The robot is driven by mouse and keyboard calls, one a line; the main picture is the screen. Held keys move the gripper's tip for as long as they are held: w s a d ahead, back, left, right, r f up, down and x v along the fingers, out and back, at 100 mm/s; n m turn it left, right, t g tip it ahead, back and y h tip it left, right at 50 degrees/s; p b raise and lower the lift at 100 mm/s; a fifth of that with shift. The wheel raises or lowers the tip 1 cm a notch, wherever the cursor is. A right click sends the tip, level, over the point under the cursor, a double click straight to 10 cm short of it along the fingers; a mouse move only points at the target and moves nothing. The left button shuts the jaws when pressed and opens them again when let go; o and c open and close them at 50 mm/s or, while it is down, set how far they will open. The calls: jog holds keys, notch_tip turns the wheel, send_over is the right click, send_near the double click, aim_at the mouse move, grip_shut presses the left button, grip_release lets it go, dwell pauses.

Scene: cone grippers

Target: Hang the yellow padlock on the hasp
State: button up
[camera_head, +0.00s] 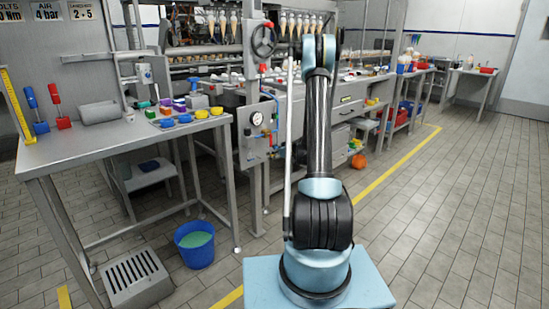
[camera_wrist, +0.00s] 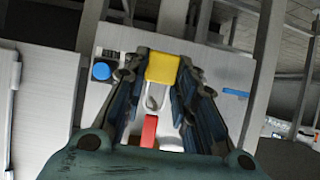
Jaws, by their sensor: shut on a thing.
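The yellow padlock (camera_wrist: 162,68) is in the wrist view, between the fingertips of my gripper (camera_wrist: 161,77). My gripper is shut on its yellow body, with one dark finger on each side. A pale looped part (camera_wrist: 154,98), which looks like the shackle, shows just below the body in the picture. A red piece (camera_wrist: 150,131) shows between the fingers lower down. I cannot make out the hasp for certain in either view. In the head view my arm stands upright in front of the machine, and the gripper and held padlock cannot be made out.
In the wrist view, a blue round knob (camera_wrist: 101,71) sits left of the fingers and a blue strip (camera_wrist: 236,92) right. In the head view, a machine panel with a gauge (camera_head: 257,120) and handwheel (camera_head: 263,40) stands beside my arm. A workbench (camera_head: 75,146) is left; floor is open right.

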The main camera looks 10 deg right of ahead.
jog(key=o, duration=1.1)
jog(key=shift+o, duration=0.2)
jog(key=shift+s, duration=0.1)
